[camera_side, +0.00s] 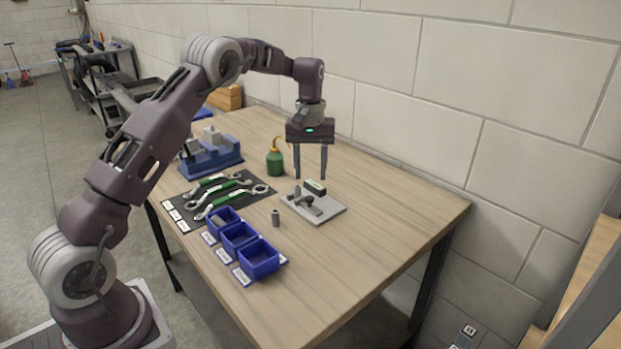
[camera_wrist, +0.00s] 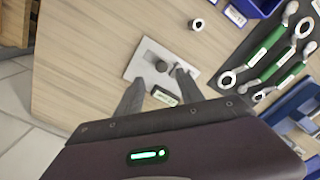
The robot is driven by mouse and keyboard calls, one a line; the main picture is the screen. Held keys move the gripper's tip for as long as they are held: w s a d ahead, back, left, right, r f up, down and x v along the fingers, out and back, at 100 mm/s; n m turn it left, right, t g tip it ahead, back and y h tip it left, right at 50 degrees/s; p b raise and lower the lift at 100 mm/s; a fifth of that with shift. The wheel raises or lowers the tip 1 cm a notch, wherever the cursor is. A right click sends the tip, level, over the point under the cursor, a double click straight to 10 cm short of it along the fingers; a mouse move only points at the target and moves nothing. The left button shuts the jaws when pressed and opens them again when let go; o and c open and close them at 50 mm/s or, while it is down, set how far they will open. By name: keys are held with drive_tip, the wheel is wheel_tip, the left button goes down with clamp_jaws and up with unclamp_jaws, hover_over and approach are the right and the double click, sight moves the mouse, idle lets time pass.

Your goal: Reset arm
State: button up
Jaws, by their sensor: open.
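My gripper (camera_side: 311,176) hangs pointing down above the table, in front of the wall. Its two fingers are apart with nothing between them. In the wrist view my gripper (camera_wrist: 158,90) has its fingertips over a grey plate (camera_side: 331,211) with small dark parts on it. The plate also shows in the wrist view (camera_wrist: 140,58). One dark block with a pale label (camera_side: 315,187) stands at the plate's back edge, just below the fingertips in the side view. I cannot tell the exact height of the fingertips above it.
Around lie a small grey cylinder (camera_side: 276,218), blue bins (camera_side: 258,259), green-handled wrenches on a dark mat (camera_side: 262,178), a green oil can (camera_side: 275,162) and a blue vise (camera_side: 210,160). The table's right side (camera_side: 420,215) is clear. A block wall (camera_side: 400,110) stands behind.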

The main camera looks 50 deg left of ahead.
drive_tip(key=s+d+r+m+t, duration=0.2)
drive_tip(key=s+d+r, duration=0.4)
drive_tip(key=s+r, duration=0.3)
drive_tip(key=s+d+r+m+t, duration=0.1)
drive_tip(key=s+d+r+m, duration=0.2)
drive_tip(key=s+d+r, duration=0.45)
drive_tip(key=s+d+f+m+t, duration=0.1)
drive_tip(key=s+m, duration=0.1)
drive_tip(key=s, duration=0.7)
drive_tip(key=s+d+f+m+t, duration=0.1)
drive_tip(key=s+m, duration=0.1)
drive_tip(key=s, duration=0.8)
drive_tip(key=shift+d+f+t, duration=0.15)
drive_tip(key=shift+d+t, duration=0.15)
drive_tip(key=shift+d, duration=0.1)
drive_tip(key=shift+s, duration=0.1)
